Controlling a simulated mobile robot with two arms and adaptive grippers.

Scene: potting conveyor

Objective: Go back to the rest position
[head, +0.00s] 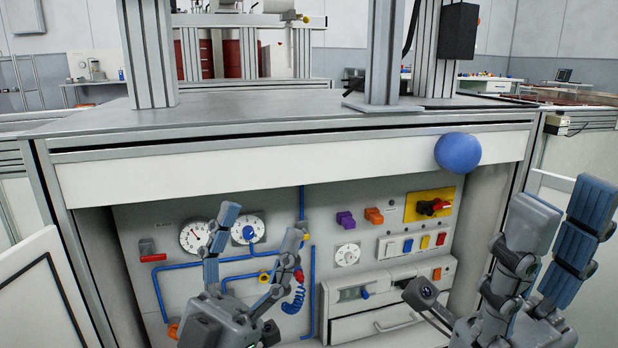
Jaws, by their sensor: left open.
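My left gripper (262,228) is in front of the cabinet's control panel. Its two fingers point up and stand apart, with nothing between them. My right gripper (565,205) is at the right, near the cabinet's right edge. Its fingers also point up with a gap between them, and I see nothing held. My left gripper covers part of the panel (180,290), including some blue piping.
The cabinet has a grey top (270,105) with metal posts. A blue ball (458,152) shows at its front edge. The panel carries gauges (194,236), a red-and-yellow switch (431,206) and a drawer (375,322). White doors (40,290) stand open at the sides.

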